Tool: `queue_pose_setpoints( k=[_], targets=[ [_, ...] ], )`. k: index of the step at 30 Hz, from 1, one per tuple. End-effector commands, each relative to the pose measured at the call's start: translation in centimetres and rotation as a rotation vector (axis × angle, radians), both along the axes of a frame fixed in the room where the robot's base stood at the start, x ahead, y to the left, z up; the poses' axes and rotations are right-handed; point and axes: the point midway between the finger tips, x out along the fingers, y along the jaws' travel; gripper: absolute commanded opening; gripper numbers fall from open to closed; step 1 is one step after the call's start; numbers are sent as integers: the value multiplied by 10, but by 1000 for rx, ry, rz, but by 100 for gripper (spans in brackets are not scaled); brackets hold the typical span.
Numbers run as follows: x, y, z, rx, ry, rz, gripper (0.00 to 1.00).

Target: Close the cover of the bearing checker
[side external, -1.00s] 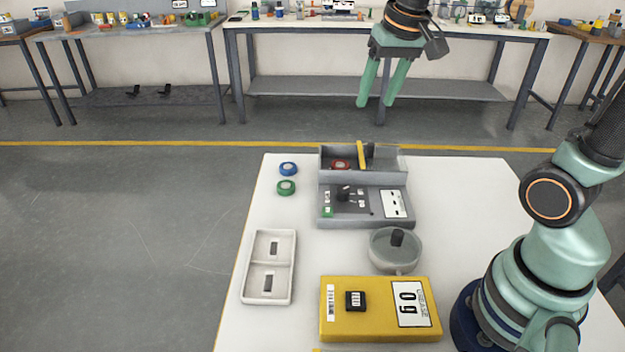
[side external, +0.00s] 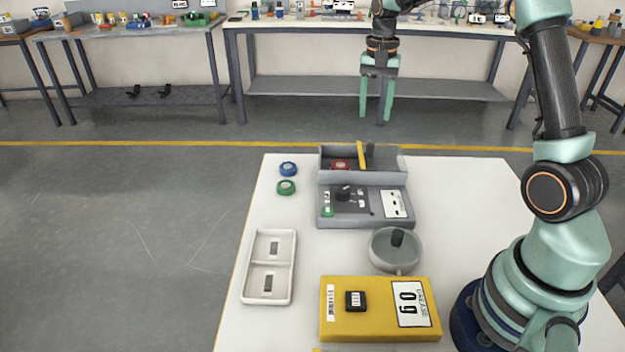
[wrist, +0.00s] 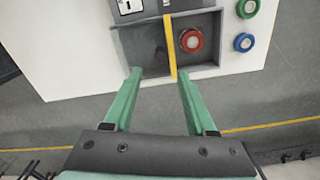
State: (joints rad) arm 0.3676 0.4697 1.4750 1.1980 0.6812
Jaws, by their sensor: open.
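The bearing checker (side external: 325,222) is a grey box near the far edge of the white table. It has a control panel in front and an open-topped compartment behind. A yellow bar (side external: 361,154), which seems to be the cover's edge, stands across the compartment; it also shows in the wrist view (wrist: 170,46). A red ring-shaped part (side external: 339,165) lies in the compartment beside the bar. In the wrist view a dark grey area lies on the bar's other side; I cannot tell cover from shadow there. My gripper (side external: 375,118) is open and empty, above and beyond the checker, fingers pointing down.
A blue ring (side external: 288,168) and a green ring (side external: 286,187) lie left of the checker. A white two-part tray (side external: 248,270), a round grey pot (side external: 382,258) and a yellow grease scale (side external: 375,327) stand nearer. The table's right rear is clear.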

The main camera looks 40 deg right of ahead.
Motion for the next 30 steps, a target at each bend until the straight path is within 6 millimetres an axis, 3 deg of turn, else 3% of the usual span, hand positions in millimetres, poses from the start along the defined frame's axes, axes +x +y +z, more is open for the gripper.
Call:
queue_pose_setpoints(
  k=[6,12,18,27,30],
  targets=[
    [-1,1,-44,1,4,2,56],
    [-1,1,-74,0,1,2,56],
    [0,0,-87,0,0,2,56],
    [0,0,-89,0,-1,2,56],
    [0,0,-89,0,-1,2,18]
  ],
)
